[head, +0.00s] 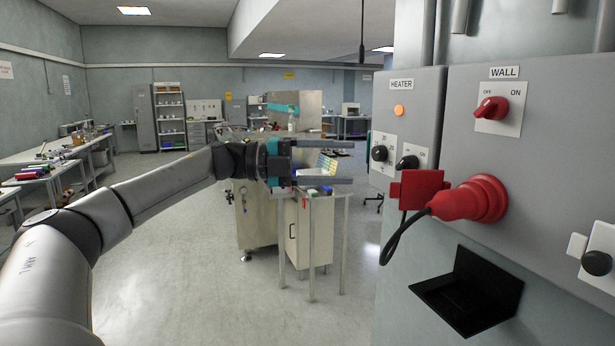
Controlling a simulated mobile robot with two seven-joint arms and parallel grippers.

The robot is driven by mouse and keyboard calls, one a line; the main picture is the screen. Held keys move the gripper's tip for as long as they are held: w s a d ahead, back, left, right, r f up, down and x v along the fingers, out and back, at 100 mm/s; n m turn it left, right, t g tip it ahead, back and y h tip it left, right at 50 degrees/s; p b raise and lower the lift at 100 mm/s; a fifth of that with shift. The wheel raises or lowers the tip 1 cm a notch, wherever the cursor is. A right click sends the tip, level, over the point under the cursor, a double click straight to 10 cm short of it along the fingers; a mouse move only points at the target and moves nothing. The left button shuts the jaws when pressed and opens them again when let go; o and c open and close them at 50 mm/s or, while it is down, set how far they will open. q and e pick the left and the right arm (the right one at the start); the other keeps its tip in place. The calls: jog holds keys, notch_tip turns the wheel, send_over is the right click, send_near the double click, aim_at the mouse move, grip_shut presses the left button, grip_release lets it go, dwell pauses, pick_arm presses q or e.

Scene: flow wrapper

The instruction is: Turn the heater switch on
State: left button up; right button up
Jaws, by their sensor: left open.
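The grey heater box (430,105) is on the right, under a HEATER label (401,84). It has an orange round lamp (399,110) and two black knobs on white plates, a left knob (379,153) and a right knob (408,163). Their plate markings are too small to read, so I cannot tell their settings. My left gripper (347,162) is open and empty, its fingers pointing right toward the box. In the picture it is left of the left knob, apart from it. My right gripper is out of view.
A WALL box has a red OFF/ON knob (491,109). A red plug (470,200) with a black cable sticks out below, beside a red square piece (418,188). A black bracket (468,292) juts out lower. A machine cabinet (262,222) stands behind my gripper. The left floor is open.

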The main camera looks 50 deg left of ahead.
pick_arm(q)
jog(key=shift+b+v, duration=1.6)
jog(key=shift+v, duration=1)
